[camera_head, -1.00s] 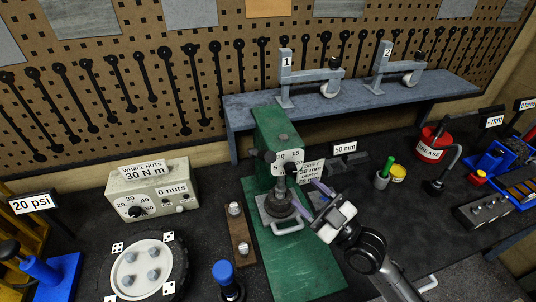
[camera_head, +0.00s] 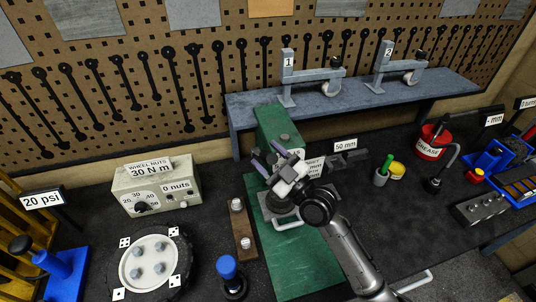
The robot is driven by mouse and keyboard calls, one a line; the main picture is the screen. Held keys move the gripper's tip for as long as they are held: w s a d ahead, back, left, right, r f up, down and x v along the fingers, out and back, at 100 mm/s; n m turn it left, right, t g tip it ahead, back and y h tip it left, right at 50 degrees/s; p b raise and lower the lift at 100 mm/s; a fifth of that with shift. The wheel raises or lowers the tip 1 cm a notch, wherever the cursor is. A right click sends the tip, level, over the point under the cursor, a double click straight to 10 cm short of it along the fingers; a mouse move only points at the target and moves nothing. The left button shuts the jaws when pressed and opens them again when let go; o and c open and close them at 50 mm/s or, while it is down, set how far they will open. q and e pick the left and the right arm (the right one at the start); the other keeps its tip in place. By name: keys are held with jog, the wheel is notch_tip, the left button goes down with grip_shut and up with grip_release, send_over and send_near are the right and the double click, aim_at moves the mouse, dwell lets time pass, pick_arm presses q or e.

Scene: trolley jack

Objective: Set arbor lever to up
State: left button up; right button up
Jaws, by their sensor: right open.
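The green arbor press (camera_head: 277,124) stands on a green base plate (camera_head: 300,262) in the middle of the bench. A black knob (camera_head: 257,153) shows at the left of the press head, close to my right gripper's fingers. My right gripper (camera_head: 268,157) is in front of the press head with its two purple-grey fingers apart, pointing up and left. It covers the dial and most of the lever, so the lever's setting and any contact cannot be told. My left gripper is not in view.
A wheel-nut box (camera_head: 152,184) and a wheel hub (camera_head: 148,262) stand on the left. A grey shelf (camera_head: 350,98) is behind; a red grease tin (camera_head: 431,148) is at right.

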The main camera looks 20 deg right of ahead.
jog(key=shift+c, duration=0.3)
grip_shut()
dwell(0.3)
